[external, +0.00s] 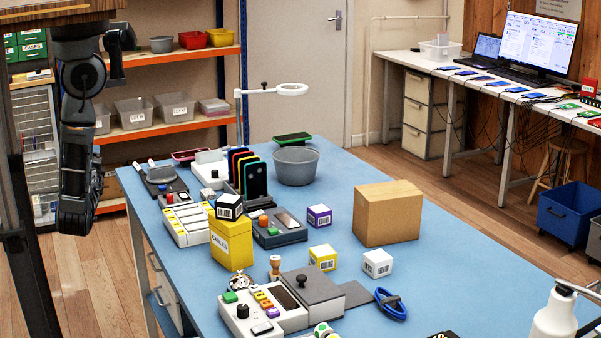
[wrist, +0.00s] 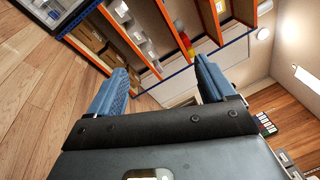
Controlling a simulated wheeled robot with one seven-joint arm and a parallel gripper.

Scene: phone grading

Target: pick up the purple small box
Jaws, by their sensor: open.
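The purple small box (external: 319,217) is a cube with a white barcode label. It sits on the blue table (external: 420,262), right of a dark device and left of the large cardboard box. My arm hangs folded at the left, off the table's left side, well away from the purple box. In the wrist view my gripper (wrist: 158,90) shows two blue fingers spread apart with nothing between them. The purple box is not in the wrist view, which looks toward the shelves and floor.
Similar cubes stand nearby: yellow (external: 322,258), white (external: 377,263) and black (external: 229,207), the last on a yellow box (external: 231,240). The cardboard box (external: 388,213), grey bowl (external: 296,165) and phone rack (external: 247,178) rise around it.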

